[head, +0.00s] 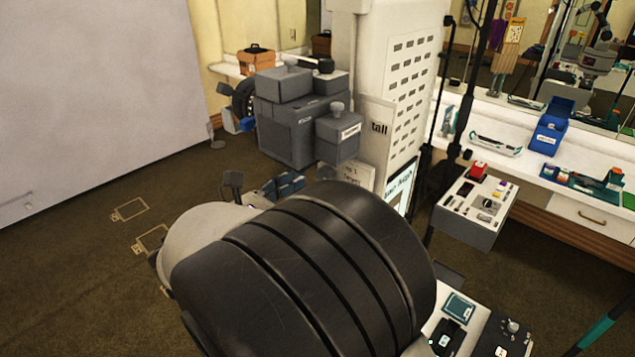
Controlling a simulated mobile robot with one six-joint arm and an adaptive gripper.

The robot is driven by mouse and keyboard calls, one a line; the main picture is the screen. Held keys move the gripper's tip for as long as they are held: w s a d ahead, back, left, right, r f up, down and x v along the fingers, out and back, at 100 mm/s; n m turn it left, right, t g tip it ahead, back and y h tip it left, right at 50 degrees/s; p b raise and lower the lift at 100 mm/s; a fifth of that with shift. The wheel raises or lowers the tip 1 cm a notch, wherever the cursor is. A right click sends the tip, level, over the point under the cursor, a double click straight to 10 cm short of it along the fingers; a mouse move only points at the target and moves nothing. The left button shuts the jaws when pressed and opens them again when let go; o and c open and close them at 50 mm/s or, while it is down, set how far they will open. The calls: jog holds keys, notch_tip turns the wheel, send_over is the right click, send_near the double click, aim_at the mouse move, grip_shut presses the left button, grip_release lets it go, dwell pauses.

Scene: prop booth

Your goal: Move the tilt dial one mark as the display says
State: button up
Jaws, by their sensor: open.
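A dark panel with a silver round knob (512,326) stands at the bottom right, cut by the frame's edge. It may be the tilt dial, but its marks are too small to read. A lit screen (399,188) at the foot of the white column is partly hidden by my arm, and its text is not readable here. My large dark arm link fills the lower middle. My gripper does not show.
A grey control box (476,203) with a red part and several small controls stands right of the column. A teal-faced device (458,306) lies near the knob panel. Grey cases (300,125) are stacked behind my arm. A counter with a blue bin (551,127) runs along the mirror. Open carpet lies left.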

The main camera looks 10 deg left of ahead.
aim_at(326, 175)
jog(key=shift+x, duration=1.3)
jog(key=shift+c, duration=0.3)
jog(key=c, duration=1)
jog(key=m+b, duration=0.2)
jog(key=m, duration=0.2)
jog(key=o, duration=1.1)
jog(key=shift+c, duration=0.2)
